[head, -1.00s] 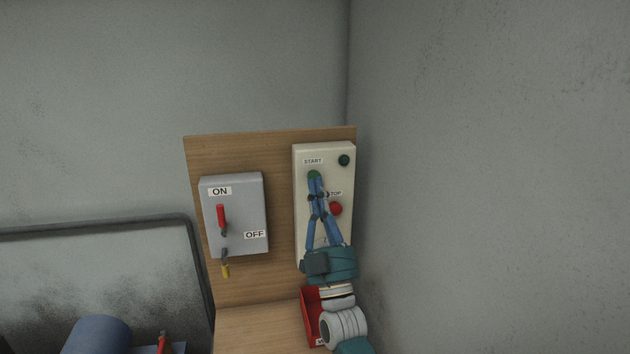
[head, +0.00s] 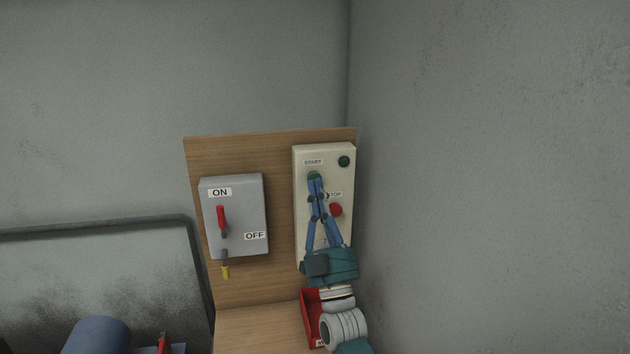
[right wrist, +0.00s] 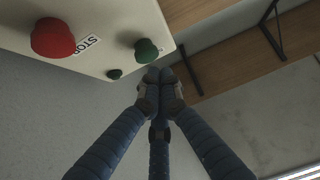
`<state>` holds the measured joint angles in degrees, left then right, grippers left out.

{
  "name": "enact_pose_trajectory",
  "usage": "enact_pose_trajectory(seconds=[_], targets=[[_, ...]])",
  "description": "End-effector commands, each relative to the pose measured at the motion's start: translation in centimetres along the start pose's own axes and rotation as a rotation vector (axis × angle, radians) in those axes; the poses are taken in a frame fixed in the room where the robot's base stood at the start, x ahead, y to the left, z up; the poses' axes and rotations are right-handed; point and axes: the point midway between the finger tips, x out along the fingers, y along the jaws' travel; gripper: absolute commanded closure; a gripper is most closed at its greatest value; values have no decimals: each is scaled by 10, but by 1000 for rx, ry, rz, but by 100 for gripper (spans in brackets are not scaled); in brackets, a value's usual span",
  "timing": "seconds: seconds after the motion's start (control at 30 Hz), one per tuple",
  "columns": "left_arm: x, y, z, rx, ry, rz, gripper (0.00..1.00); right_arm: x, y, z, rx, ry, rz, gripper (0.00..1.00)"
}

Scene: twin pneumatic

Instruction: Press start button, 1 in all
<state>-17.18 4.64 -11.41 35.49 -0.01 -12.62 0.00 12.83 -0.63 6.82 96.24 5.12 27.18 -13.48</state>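The green start button (head: 314,174) sits under the START label on the cream control box (head: 343,240), partly covered by my fingertips in the head view. In the right wrist view the green start button (right wrist: 147,50) sticks out from the box just above my fingertips. My right gripper (head: 315,182) is shut and empty, its blue fingers together and pointing at the button. In the right wrist view the right gripper (right wrist: 158,76) also shows its tips together, close to the button; I cannot tell whether they touch. My left gripper is not in view.
A red stop button (head: 336,209) is close to my fingers. A dark green lamp (head: 344,161) is at the box's upper right. A grey ON/OFF switch box (head: 250,205) with a red lever (head: 221,216) is on the wooden board (head: 270,148). A red bin (head: 310,310) is below.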

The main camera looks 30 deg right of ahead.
Motion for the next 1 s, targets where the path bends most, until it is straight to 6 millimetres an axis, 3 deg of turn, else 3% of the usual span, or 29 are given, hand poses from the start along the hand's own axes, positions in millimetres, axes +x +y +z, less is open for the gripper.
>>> enact_pose_trajectory(seconds=[1.0], targets=[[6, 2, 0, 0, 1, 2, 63, 8, 0, 8, 0, 0, 0, 100]])
